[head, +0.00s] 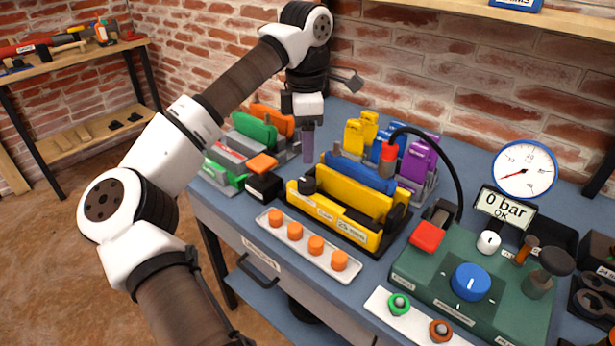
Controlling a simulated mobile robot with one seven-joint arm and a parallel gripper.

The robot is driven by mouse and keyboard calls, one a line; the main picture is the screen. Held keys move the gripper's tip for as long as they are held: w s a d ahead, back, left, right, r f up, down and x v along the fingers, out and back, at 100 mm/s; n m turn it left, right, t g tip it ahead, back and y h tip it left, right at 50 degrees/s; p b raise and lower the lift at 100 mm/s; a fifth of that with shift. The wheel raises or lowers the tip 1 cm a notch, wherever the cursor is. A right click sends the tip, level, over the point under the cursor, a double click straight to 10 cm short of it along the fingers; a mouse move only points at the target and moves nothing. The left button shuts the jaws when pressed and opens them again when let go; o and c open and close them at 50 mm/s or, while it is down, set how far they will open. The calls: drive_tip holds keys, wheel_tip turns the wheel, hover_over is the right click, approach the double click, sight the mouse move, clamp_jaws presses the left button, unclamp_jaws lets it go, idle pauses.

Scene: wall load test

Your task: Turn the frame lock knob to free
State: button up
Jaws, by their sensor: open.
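A yellow frame (345,205) with a blue block (360,173) lying along it sits in a black base at the middle of the bench. A small black knob (307,186) is on the left end of this frame, probably the frame lock knob; its setting is too small to read. My gripper (307,124) points down behind and above the frame, apart from the knob. It is open, though its fingers are small and dark here. A dark purple upright piece (308,146) shows just below it; I cannot tell whether they touch.
Green and orange blocks (256,126) stand left of my gripper. Yellow, blue and purple blocks (420,160) stand to the right. A white strip with orange plugs (295,245) lies in front. A green pump box with a blue dial (471,281) and black hose fills the right.

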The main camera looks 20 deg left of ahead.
sight(307, 181)
wheel_tip(307, 181, down, 10)
drive_tip(key=shift+d+r+p, duration=0.1)
drive_tip(key=shift+r+p, duration=0.15)
drive_tip(key=shift+p, duration=0.1)
drive_tip(key=shift+c, duration=0.2)
drive_tip(key=c, duration=0.9)
drive_tip(key=shift+c, duration=0.2)
